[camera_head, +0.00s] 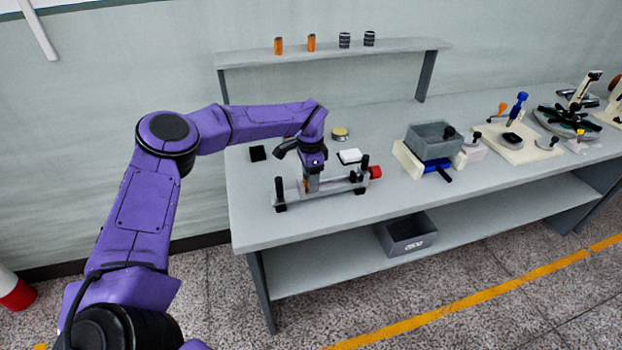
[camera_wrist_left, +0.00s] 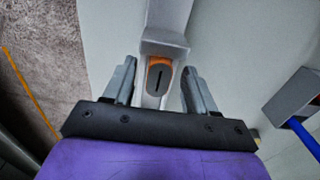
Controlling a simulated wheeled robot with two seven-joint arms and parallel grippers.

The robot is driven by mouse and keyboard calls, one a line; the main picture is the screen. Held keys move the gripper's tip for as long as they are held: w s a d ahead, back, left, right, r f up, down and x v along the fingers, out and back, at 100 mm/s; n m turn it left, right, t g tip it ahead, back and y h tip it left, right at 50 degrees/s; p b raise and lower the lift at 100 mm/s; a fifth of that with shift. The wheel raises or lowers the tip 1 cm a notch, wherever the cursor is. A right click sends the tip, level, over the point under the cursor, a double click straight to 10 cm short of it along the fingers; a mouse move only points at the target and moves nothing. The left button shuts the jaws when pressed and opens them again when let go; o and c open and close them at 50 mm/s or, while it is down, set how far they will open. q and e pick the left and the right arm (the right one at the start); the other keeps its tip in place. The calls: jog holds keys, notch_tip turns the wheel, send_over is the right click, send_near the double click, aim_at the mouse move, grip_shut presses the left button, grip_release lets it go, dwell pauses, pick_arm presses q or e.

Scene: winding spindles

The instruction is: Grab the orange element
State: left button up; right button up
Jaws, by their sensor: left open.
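An orange element (camera_wrist_left: 159,64) with a dark slot in its grey face sits in the grey winding fixture (camera_head: 340,189) on the bench. My left gripper (camera_head: 311,184) is over this fixture, pointing down. In the left wrist view its two grey fingers (camera_wrist_left: 158,80) stand apart, one on each side of the orange element, with visible gaps. In the head view the gripper mostly hides the element. Two more orange cylinders, one on the left (camera_head: 278,46) and one on the right (camera_head: 311,43), stand on the raised shelf. My right gripper is not in view.
The fixture has black posts and a red knob (camera_head: 375,172). A grey box on a stand (camera_head: 433,140) is to the right. Bare bench lies between them.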

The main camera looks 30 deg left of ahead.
pick_arm(q)
jog(key=shift+w+f, duration=0.15)
jog(key=shift+f, duration=0.5)
jog(key=shift+d+r, duration=0.1)
jog(key=shift+s+r, duration=0.1)
jog(key=shift+s, duration=0.1)
jog(key=shift+c, duration=1.3)
grip_shut()
